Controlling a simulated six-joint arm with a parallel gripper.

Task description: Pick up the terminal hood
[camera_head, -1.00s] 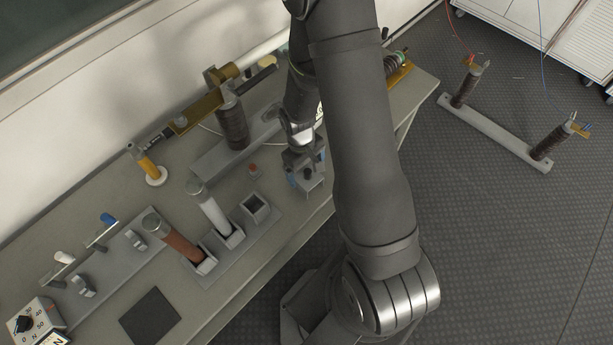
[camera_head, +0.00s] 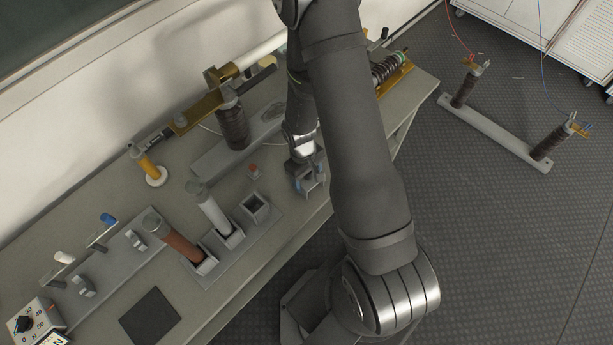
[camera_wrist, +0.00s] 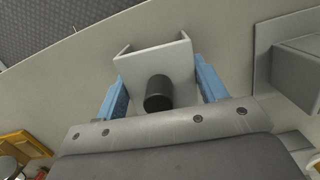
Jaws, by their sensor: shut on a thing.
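The terminal hood (camera_wrist: 155,61) is a light grey, open-sided box shape with a black round knob, seen in the wrist view. My gripper (camera_wrist: 161,92) has its two blue fingers on either side of the hood and is shut on it. In the head view my gripper (camera_head: 308,177) is low near the bench's front edge, right of the socket block. The hood shows there only in part, as a small grey shape between the fingers. I cannot tell whether its underside touches the bench.
The socket block (camera_head: 232,254) holds a white post (camera_head: 211,211) and a brown post (camera_head: 176,241), with one square socket empty. A ribbed insulator (camera_head: 233,128) on a grey bar stands behind. A small red-topped piece (camera_head: 254,172) stands near my gripper.

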